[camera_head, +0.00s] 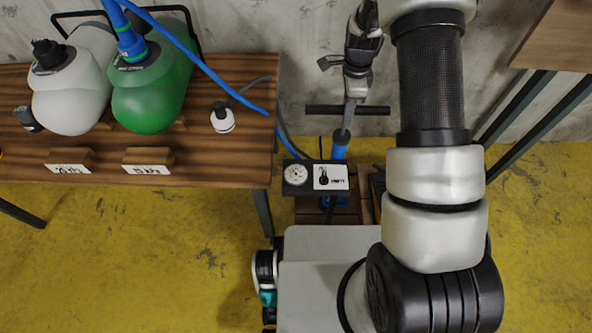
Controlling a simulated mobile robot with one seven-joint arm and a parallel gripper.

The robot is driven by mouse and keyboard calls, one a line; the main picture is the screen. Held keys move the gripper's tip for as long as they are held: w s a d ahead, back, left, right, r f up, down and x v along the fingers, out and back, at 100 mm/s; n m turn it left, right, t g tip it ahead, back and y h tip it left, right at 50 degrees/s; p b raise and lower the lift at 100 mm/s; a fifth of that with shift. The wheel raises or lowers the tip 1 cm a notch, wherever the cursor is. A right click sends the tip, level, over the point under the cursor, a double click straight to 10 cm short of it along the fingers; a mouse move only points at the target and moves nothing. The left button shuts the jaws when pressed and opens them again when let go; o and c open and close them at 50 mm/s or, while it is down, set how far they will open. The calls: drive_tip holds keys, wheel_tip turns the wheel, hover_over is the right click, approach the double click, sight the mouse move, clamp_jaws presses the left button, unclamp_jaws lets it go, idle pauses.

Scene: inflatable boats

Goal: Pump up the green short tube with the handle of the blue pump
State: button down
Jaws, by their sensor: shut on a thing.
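The green short tube (150,88) lies on the wooden table at the left, with a blue hose (195,58) fitted to its top by a blue and green connector (130,42). The hose runs right and down past the table's edge towards the blue pump (340,147). The pump stands on the floor right of the table, its lower part mostly hidden by a gauge panel. Its black bar handle (377,110) is raised above the blue body on a metal rod. My gripper (350,100) points down and is shut on the middle of the handle. The fingertips are small and partly merge with the rod.
A white tube (72,97) with a black cap lies left of the green one. A small white bottle-like cap (222,118) sits near the table's right end (245,150). A round gauge (295,174) and sign (331,177) are in front of the pump. Another table (555,38) stands at the right.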

wheel_tip(320, 180, down, 7)
drive_tip(key=b, duration=0.4)
drive_tip(key=shift+r, duration=0.5)
drive_tip(key=c, duration=1.4)
unclamp_jaws()
drive_tip(key=shift+o, duration=0.2)
drive_tip(key=shift+r+p, duration=0.1)
drive_tip(key=shift+p, duration=0.2)
drive_tip(key=shift+r+p, duration=2.4)
drive_tip(key=shift+r, duration=1.05)
